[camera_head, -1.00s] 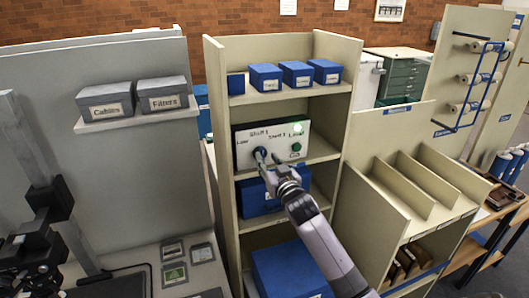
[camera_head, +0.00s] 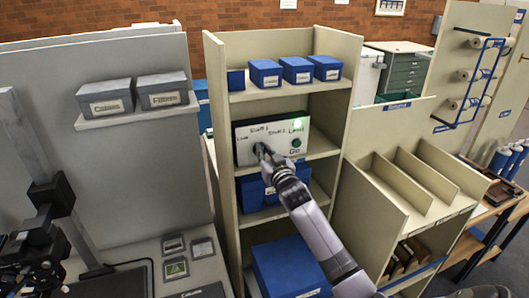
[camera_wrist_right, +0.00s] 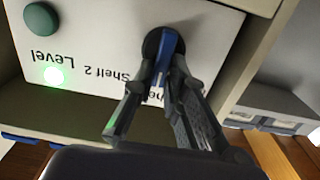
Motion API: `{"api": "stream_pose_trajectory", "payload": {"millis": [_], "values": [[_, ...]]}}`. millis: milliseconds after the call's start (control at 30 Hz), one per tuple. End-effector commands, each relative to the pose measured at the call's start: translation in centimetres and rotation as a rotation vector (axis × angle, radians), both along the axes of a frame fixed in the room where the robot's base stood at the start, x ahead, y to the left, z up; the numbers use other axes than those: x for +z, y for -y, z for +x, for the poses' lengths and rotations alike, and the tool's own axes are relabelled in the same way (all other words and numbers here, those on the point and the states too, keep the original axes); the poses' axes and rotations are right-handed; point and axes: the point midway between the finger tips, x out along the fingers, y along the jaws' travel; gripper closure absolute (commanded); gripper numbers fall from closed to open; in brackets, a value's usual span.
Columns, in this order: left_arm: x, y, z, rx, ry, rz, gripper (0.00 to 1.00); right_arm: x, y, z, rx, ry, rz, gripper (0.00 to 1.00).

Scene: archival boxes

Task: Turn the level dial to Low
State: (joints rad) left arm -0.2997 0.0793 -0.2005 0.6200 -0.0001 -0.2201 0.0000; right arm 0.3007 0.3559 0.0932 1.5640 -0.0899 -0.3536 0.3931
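The white control panel (camera_head: 276,157) stands on a middle shelf, lettered Low, Shelf 1, Shelf 2, Level and Go. My right gripper (camera_head: 262,150) is at the dial on the panel's left half and mostly hides it in the head view. In the right wrist view the level dial (camera_wrist_right: 165,48) has a dark round base and a blue bar. My right gripper's fingers (camera_wrist_right: 163,80) lie on both sides of the bar and appear closed on it. The dial's pointing is hard to read. Dark jointed parts at the lower left of the head view may include my left gripper; its fingers are not clear.
A green button (camera_head: 296,143) and a lit green lamp (camera_head: 298,124) are on the panel's right. Blue boxes stand on the shelf above (camera_head: 297,72) and below the panel. The shelf unit's side walls (camera_head: 224,150) flank it closely. Grey boxes (camera_head: 105,97) sit at left.

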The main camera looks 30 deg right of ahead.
Motion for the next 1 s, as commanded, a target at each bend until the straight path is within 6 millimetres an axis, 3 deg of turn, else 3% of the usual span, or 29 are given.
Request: {"api": "stream_pose_trajectory", "payload": {"millis": [167, 633, 1000], "values": [[0.0, -0.01, -0.03, 0.0, 0.0, 0.0, 1.0, -0.01, 0.0, -0.01, 0.0, 0.0, 0.0, 1.0], [0.02, -0.02, -0.04, 0.001, -0.001, 0.0, 1.0, -0.02, -0.05, 0.0, 0.0, -0.005, -0.021, 1.0], [0.09, -0.02, -0.05, 0.001, -0.001, 0.0, 1.0, -0.05, -0.38, 0.09, 0.0, -0.056, -0.232, 1.0]]}}
